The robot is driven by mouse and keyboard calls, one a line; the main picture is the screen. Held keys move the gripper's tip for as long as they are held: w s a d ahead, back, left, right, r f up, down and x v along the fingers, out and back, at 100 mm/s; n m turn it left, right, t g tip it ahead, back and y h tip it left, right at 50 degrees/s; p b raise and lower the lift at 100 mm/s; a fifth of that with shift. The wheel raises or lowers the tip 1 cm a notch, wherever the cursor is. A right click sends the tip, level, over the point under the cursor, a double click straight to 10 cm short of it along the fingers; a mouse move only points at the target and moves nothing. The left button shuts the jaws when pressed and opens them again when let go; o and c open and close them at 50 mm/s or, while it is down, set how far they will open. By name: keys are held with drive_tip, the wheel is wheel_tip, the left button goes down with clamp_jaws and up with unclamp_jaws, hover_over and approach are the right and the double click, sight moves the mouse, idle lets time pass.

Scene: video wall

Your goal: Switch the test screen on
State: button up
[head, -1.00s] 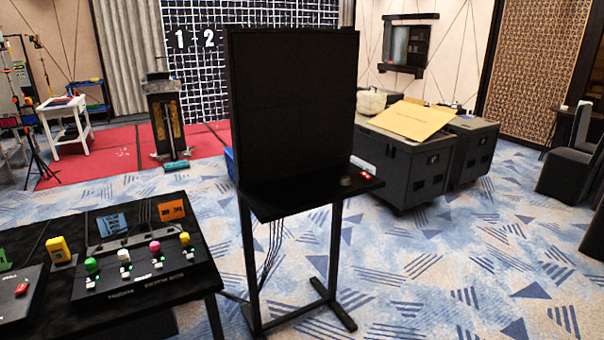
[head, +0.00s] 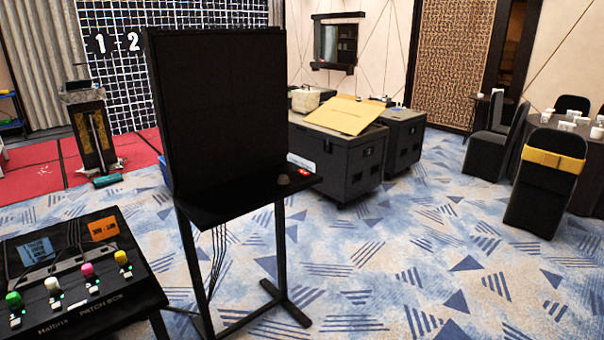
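The test screen (head: 222,105) is a dark, upright black panel on a black stand, left of centre in the head view. Its face is black and shows no picture. A narrow black shelf (head: 235,203) sits below the panel. Cables hang beneath the shelf. My gripper is not in view.
A black patch box (head: 75,285) with green, white, pink and yellow plugs stands on a table at lower left. Black cases (head: 335,160) with a cardboard sheet (head: 345,115) stand behind the screen. Chairs (head: 545,180) are at right. The patterned carpet at front right is clear.

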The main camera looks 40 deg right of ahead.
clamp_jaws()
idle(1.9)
